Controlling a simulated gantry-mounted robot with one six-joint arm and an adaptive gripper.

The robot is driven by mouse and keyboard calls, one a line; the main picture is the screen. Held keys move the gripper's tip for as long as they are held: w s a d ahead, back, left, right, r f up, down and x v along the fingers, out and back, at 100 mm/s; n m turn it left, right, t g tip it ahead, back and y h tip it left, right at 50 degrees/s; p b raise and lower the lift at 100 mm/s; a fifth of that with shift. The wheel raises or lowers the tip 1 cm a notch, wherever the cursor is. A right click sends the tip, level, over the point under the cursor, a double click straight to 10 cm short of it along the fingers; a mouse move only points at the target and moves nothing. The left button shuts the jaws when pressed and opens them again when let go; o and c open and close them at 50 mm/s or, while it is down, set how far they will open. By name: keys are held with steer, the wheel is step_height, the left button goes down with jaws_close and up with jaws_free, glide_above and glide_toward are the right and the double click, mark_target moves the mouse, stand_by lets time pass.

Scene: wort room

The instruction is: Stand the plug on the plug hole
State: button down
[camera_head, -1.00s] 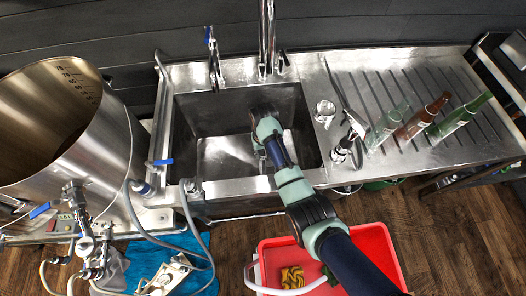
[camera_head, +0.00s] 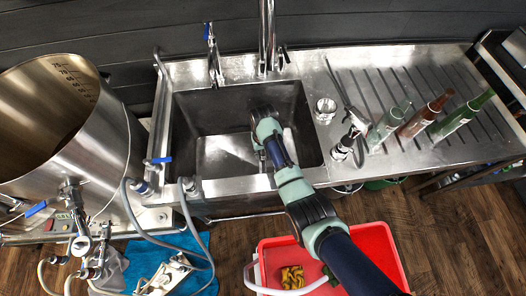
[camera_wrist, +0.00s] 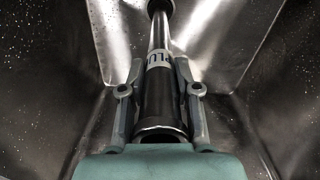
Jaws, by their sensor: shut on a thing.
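In the wrist view my gripper (camera_wrist: 160,68) is shut on the plug (camera_wrist: 158,98), a long rod-like piece. It has a dark part near my palm, a pale band with lettering between the fingers, and a shiny shaft running away to a dark end at the top edge. In the head view my wrist reaches down into the steel sink (camera_head: 188,118), right of its middle. My fingers and the plug are mostly hidden there behind my arm. I cannot make out the plug hole in either view, nor whether the plug's far end touches the sink floor.
Steep sink walls surround my gripper. Taps (camera_head: 266,40) stand behind the sink. A big kettle (camera_head: 75,130) is at left. A red tray (camera_head: 375,240) lies below.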

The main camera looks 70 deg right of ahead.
steer(key=shift+f, duration=0.1)
steer(key=shift+f+b, duration=0.5)
steer(key=shift+f, duration=0.35)
stand_by(0.3)
steer(key=c, duration=0.7)
jaws_free()
steer(key=shift+c, duration=0.2)
steer(key=shift+f, duration=0.1)
step_height(320, 180, up, 12)
steer(key=shift+r, duration=0.1)
